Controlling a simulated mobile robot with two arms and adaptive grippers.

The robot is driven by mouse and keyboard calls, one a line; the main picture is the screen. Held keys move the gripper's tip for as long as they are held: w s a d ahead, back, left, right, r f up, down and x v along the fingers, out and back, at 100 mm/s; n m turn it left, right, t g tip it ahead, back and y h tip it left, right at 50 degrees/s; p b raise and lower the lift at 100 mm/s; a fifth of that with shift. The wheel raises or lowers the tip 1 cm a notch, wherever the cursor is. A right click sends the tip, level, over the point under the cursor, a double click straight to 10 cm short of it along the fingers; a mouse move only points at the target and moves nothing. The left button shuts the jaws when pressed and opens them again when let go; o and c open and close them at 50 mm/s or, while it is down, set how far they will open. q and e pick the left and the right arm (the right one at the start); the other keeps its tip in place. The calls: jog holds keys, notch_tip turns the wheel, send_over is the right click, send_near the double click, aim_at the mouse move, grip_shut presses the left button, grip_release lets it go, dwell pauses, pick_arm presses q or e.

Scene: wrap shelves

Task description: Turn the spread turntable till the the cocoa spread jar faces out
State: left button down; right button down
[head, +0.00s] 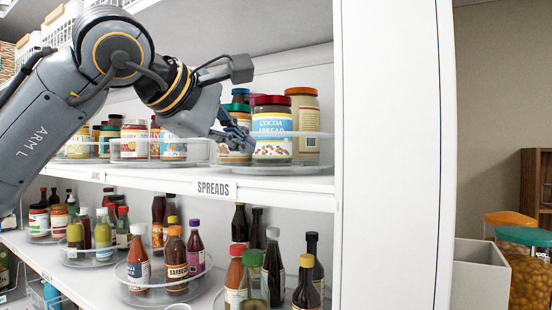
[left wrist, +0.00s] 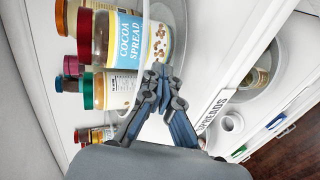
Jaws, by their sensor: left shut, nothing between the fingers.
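The cocoa spread jar (head: 272,145) has a dark red lid and a blue and white label that faces the front of the shelf. It stands on the clear-rimmed spread turntable (head: 297,170), above the SPREADS label (head: 213,188). It also shows in the left wrist view (left wrist: 130,40), with its label towards the camera. My left gripper (head: 240,142) is shut and empty at the turntable's front left, close beside the cocoa jar. In the left wrist view its fingertips (left wrist: 160,72) are together near the turntable rim. I cannot tell whether they touch it. My right gripper is not in view.
On the same turntable stand an orange-lidded jar (head: 303,120) and a green-lidded jar (head: 236,107). Another turntable of jars (head: 172,145) is to the left. Bottles crowd the lower shelf (head: 85,275). A white upright panel (head: 390,150) bounds the shelf on the right.

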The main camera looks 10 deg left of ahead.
pick_arm(q)
jog(key=shift+w+a, duration=0.1)
jog(key=shift+w+a, duration=0.25)
jog(key=shift+a, duration=1)
jog(key=shift+w+a, duration=0.1)
jog(key=shift+a, duration=0.2)
jog(key=shift+p, duration=0.35)
